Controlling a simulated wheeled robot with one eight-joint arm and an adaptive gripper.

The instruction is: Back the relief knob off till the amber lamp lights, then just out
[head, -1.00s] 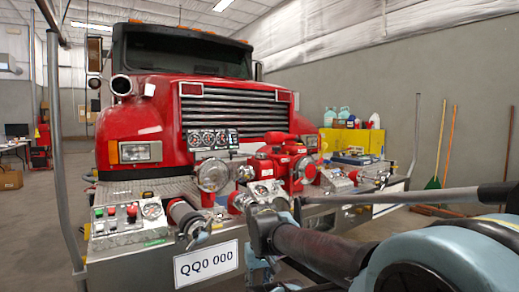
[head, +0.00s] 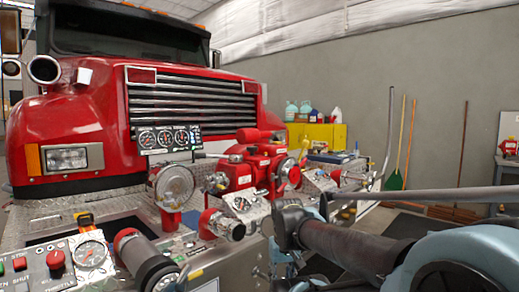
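The red truck's front bumper carries the pump controls. A control panel (head: 62,262) at the lower left, cut by the picture edge, has a red throttle knob (head: 55,259), a second red control and a round gauge (head: 90,254). A small panel with a gauge (head: 240,204) sits by the red pump (head: 250,168), and another panel (head: 322,181) stands to its right. I cannot tell which knob is the relief knob, nor pick out an amber lamp. My arm reaches in from the right, its end in front of the bumper; my gripper's fingers cannot be made out.
A large round gauge (head: 174,184) and capped pipe outlets (head: 145,262) rise from the bumper. A yellow cabinet (head: 318,136) with bottles stands by the wall. Brooms (head: 402,140) lean there.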

